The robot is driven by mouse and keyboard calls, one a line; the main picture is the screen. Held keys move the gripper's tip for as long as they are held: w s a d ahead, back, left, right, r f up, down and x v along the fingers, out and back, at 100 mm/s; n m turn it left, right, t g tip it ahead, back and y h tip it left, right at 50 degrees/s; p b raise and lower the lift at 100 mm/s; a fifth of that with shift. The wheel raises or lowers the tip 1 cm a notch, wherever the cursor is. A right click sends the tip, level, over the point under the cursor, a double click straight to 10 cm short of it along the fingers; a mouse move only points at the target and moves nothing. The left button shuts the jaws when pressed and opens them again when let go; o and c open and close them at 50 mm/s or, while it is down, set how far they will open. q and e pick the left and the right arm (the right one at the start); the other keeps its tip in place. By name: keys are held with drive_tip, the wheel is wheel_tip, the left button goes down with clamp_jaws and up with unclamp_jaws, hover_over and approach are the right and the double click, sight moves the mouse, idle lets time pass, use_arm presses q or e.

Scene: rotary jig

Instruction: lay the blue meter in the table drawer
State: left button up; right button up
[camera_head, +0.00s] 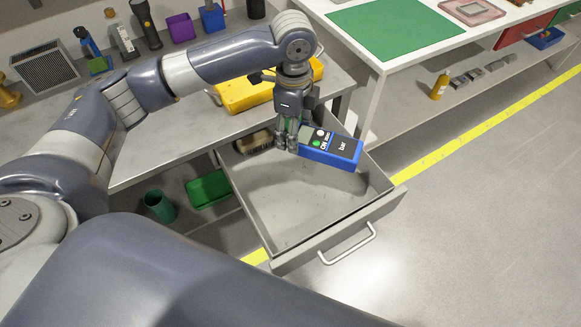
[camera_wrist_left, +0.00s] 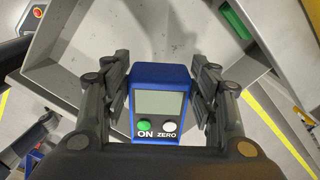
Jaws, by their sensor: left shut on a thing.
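The blue meter (camera_head: 331,149) has a grey screen, a green ON button and a white ZERO button. My left gripper (camera_head: 287,137) is shut on it near one end and holds it over the open table drawer (camera_head: 300,205). In the left wrist view the meter (camera_wrist_left: 160,102) sits between the two fingers of my left gripper (camera_wrist_left: 160,100), and the drawer's wall (camera_wrist_left: 75,82) shows behind it. The drawer is pulled out, with a handle on its front. A brownish object (camera_head: 254,142) lies at its back.
The grey workbench (camera_head: 150,138) above the drawer carries a yellow case (camera_head: 243,96) and several tools along the back. A white table (camera_head: 440,45) with a green mat (camera_head: 395,27) stands at the right. Below the bench are a green bin (camera_head: 208,189) and a dark green cup (camera_head: 160,206).

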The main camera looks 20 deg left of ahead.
use_arm(q)
drive_tip(key=f+m, duration=0.2)
drive_tip(key=m, duration=0.1)
drive_tip(key=shift+w+m, duration=0.25)
drive_tip(key=shift+m, duration=0.05)
drive_tip(key=shift+f+m, duration=0.45)
drive_tip(key=shift+m, duration=0.35)
drive_tip(key=shift+w+a+f+m, duration=0.1)
drive_tip(key=shift+f+m, duration=0.55)
drive_tip(key=shift+m, duration=0.45)
hover_over(294, 173)
wheel_tip(294, 173, down, 6)
drive_tip(key=shift+a+f, duration=0.1)
wheel_tip(294, 173, down, 4)
drive_tip(key=shift+r, duration=0.2)
drive_tip(key=shift+f, duration=0.1)
use_arm(e)
drive_tip(key=shift+w+d+r, duration=0.25)
drive_tip(key=shift+w+d, duration=0.15)
drive_tip(key=shift+w, duration=0.3)
use_arm(q)
drive_tip(key=shift+f, duration=0.1)
drive_tip(key=o, duration=1.2)
